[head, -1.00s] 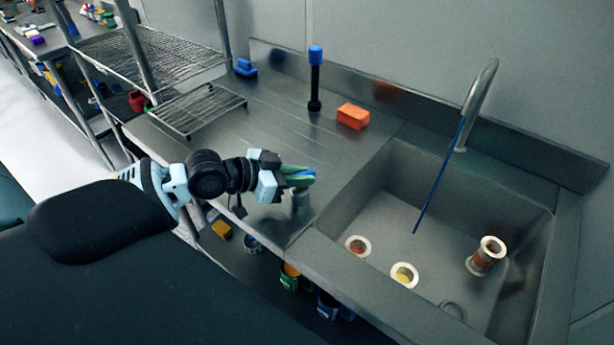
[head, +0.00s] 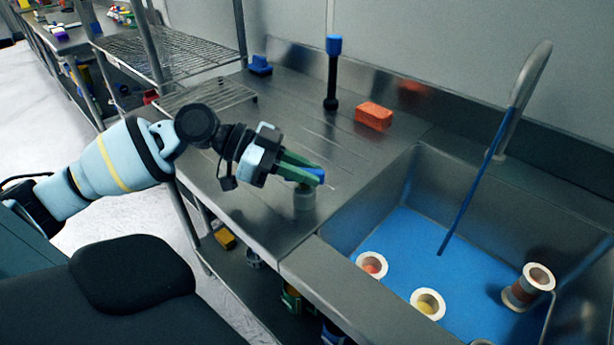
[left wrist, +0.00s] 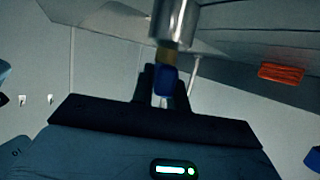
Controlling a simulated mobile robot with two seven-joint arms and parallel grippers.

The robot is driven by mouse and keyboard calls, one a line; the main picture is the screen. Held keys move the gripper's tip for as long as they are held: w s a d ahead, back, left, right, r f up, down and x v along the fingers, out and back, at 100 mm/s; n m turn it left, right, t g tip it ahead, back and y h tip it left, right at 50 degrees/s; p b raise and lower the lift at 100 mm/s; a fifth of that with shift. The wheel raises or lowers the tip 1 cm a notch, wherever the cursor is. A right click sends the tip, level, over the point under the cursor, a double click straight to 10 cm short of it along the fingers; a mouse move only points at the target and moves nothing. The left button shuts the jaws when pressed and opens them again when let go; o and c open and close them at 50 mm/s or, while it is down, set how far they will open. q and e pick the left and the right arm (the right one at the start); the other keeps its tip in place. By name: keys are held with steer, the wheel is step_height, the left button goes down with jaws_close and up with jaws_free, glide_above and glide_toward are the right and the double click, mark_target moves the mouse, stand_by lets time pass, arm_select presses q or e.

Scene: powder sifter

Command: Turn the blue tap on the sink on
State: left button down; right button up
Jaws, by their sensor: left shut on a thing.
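The blue tap handle (head: 318,174) sits on a short grey post (head: 304,199) at the counter's front edge, left of the sink (head: 392,205). My left gripper (head: 303,171) is shut on the handle, and its fingers hide part of it. In the left wrist view the blue handle (left wrist: 165,82) shows between the dark fingers, beside a grey cylinder (left wrist: 174,22). A curved metal faucet (head: 530,78) stands at the back of the sink. A thin blue stream (head: 470,195) runs from it, and blue liquid (head: 410,232) covers the sink floor. My right gripper is not in view.
White-rimmed containers (head: 372,265) (head: 427,304) and a tipped spool-like one (head: 527,289) are in the sink. An orange brick (head: 373,116) and a black stand with a blue top (head: 332,75) stand on the counter. A wire rack (head: 165,55) is at the left.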

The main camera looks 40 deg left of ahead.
arm_select(q)
steer(key=shift+m+g+h+b, duration=0.3)
steer(key=shift+m+g+h, duration=0.1)
steer(key=shift+m+g, duration=0.45)
steer(key=shift+g, duration=0.25)
steer(key=c, duration=1.4)
jaws_free()
steer(key=b+v, duration=0.1)
steer(key=v, duration=0.7)
